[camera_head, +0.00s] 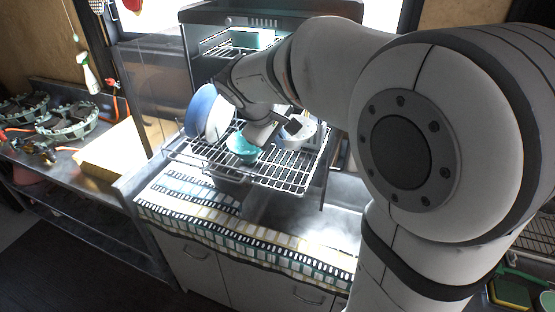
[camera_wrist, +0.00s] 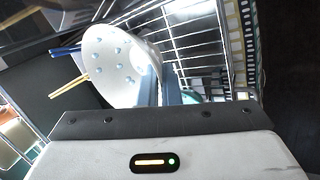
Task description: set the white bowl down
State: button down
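The white bowl (camera_head: 300,138) is at the right part of the pulled-out wire rack (camera_head: 285,177) in the head view. In the wrist view the white bowl (camera_wrist: 112,62) shows its inside with pale blue dots. My gripper (camera_head: 286,126) is at the bowl's left side. In the wrist view my gripper's fingers (camera_wrist: 158,88) close on the near edge of the bowl, with little gap between them. The bowl's underside is hidden, so I cannot tell whether it touches the rack.
A teal bowl (camera_head: 242,146) sits left of the white bowl on the rack. A blue plate (camera_head: 200,110) and a white plate (camera_head: 218,122) stand at the rack's left. Chopsticks (camera_wrist: 70,84) show beyond the bowl in the wrist view. The rack's front wires look bare.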

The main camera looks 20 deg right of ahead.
jog(key=shift+f, duration=3.6)
jog(key=shift+f, duration=0.15)
jog(key=c, duration=1.6)
grip_release()
jog(key=shift+a+r, duration=0.1)
jog(key=shift+r, duration=0.3)
jog(key=v, duration=1.1)
jog(key=s+d+f+m+y, duration=0.1)
jog(key=s+f+m, duration=0.1)
jog(key=s, duration=0.3)
jog(key=s+d+f+m+y, duration=0.1)
jog(key=s+f+m+y, duration=0.1)
jog(key=s, duration=0.4)
jog(key=s+d+f+m+y, duration=0.2)
jog(key=s+f+m, duration=0.1)
jog(key=s, duration=0.3)
jog(key=shift+d+f+b, duration=0.15)
jog(key=shift+f+b, duration=0.25)
jog(key=shift+f, duration=0.2)
